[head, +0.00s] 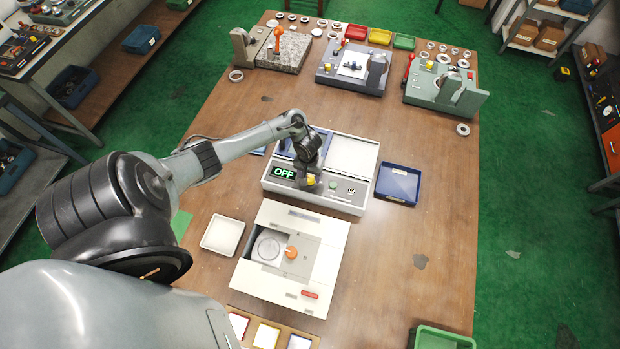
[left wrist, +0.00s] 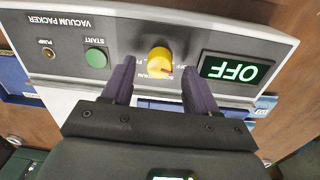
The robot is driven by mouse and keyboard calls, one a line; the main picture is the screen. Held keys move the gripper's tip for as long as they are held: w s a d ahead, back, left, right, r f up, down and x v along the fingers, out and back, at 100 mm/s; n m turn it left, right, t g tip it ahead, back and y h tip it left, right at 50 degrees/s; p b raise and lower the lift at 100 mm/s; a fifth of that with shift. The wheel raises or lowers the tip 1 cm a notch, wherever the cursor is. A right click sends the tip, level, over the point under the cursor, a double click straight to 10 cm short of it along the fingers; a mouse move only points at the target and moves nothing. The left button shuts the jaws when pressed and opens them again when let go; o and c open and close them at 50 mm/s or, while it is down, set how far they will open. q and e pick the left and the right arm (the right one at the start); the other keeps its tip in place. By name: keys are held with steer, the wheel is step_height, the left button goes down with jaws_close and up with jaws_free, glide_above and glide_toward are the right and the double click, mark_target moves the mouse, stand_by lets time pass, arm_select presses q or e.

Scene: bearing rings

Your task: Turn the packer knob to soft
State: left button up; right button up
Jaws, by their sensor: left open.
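The vacuum packer (head: 320,200) is a pale machine with a dark front panel in the middle of the table. Its yellow packer knob (left wrist: 160,61) sits on the panel between the green START button (left wrist: 96,57) and the display (left wrist: 234,69), which reads OFF in green. In the head view a bit of the yellow knob (head: 311,181) shows by my left gripper (head: 307,174). In the left wrist view my left gripper (left wrist: 158,71) is open, its fingers on either side of the knob with gaps. The printing around the knob is partly hidden and too small to read surely. My right gripper is not in view.
A blue tray (head: 397,184) stands right of the packer. In front are a white tray (head: 222,235) and a pale box with an orange knob (head: 291,253). Fixtures, rings and coloured bins (head: 380,37) line the far edge. The table's right side is mostly clear.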

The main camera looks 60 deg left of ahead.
arm_select(q)
steer(key=shift+f, duration=1.05)
steer(key=shift+c, duration=0.3)
steer(key=c, duration=1)
steer(key=shift+r, duration=0.1)
